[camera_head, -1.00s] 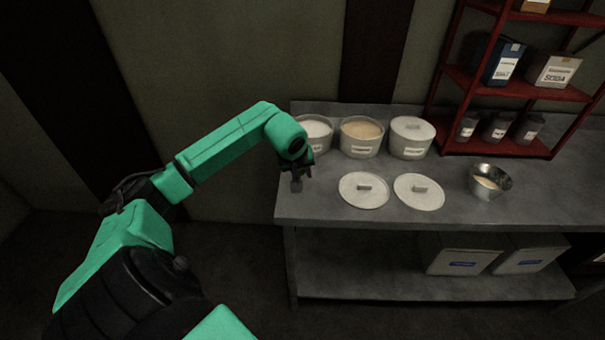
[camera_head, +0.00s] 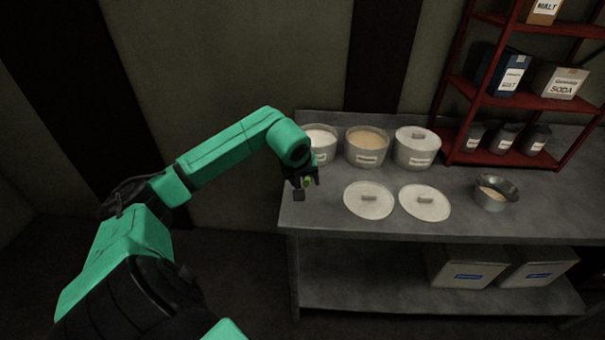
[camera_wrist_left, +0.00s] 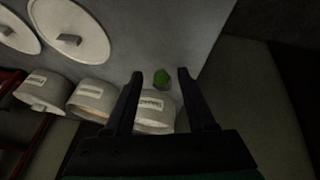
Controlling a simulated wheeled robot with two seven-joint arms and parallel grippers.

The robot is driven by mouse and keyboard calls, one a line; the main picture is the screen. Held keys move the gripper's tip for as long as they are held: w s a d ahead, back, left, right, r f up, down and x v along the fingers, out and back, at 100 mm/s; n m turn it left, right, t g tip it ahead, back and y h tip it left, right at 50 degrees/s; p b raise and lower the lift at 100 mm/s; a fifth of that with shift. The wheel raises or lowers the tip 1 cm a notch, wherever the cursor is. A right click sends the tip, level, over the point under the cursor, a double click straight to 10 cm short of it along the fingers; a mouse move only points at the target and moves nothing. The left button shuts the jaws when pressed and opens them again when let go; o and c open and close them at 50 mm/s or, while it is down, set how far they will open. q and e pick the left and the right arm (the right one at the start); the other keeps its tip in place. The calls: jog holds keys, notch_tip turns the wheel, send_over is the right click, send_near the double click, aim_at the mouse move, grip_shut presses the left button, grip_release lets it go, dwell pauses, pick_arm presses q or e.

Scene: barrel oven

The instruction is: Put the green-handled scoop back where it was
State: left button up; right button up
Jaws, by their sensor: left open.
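The green-handled scoop shows as a small green handle (camera_head: 308,182) at the left end of the counter. In the left wrist view the green handle (camera_wrist_left: 161,77) has a small grey part by it; the rest is hard to make out. My left gripper (camera_head: 307,187) is open, over the counter's left end in front of the leftmost tub. In the wrist view the handle lies between the two spread fingers (camera_wrist_left: 160,73), with a gap on both sides. I cannot tell whether the scoop rests on the counter. My right gripper is out of view.
An open tub of white powder (camera_head: 322,155), an open tub of tan contents (camera_head: 366,158) and a lidded tub (camera_head: 416,159) stand in a row. Two loose lids (camera_head: 368,211) (camera_head: 425,214) lie in front. A metal bowl (camera_head: 491,203) stands right, near the red shelf (camera_head: 505,160).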

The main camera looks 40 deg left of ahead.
pick_arm(q)
jog(key=b+v, duration=0.1)
jog(key=v, duration=0.9)
